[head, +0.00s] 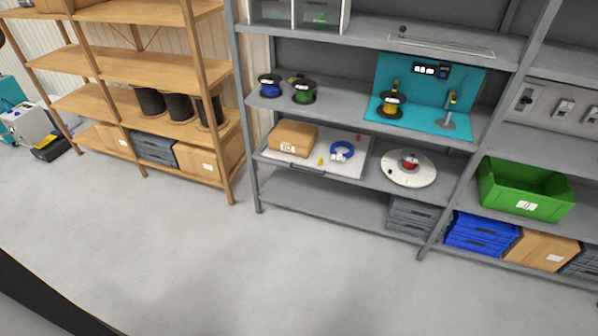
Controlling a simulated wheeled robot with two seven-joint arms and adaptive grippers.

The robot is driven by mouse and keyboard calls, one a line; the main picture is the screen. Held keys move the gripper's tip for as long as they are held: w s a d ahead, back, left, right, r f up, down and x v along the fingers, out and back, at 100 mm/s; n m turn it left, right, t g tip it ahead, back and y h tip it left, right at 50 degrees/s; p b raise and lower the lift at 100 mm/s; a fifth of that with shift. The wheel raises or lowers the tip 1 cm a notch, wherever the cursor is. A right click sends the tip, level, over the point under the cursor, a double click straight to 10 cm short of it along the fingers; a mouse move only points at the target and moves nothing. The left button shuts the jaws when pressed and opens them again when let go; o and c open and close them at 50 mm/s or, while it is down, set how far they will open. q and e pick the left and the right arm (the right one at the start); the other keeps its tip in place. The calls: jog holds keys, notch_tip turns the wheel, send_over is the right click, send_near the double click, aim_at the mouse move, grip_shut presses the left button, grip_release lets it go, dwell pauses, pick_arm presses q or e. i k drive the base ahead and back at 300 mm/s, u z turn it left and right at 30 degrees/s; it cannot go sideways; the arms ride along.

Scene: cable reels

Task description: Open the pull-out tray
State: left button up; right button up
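The pull-out tray (318,162) is a light grey flat tray on the middle level of the grey metal rack. A dark bar handle (308,168) is on its front edge. The front edge looks about level with the shelf front. On the tray lie a brown cardboard box (293,137), a blue cable coil (342,151) and small yellow and red pieces. Neither of my grippers is in view.
A white round turntable (408,170) sits right of the tray. Above are cable spools (304,92) and a teal station (428,85). A green crate (525,190) stands at right, a wooden rack (150,70) at left. The floor (230,265) in front is clear.

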aim_at(353, 166)
jog(key=i, duration=2.1)
jog(key=z, duration=2.65)
jog(key=k, duration=0.75)
jog(key=u, duration=2.55)
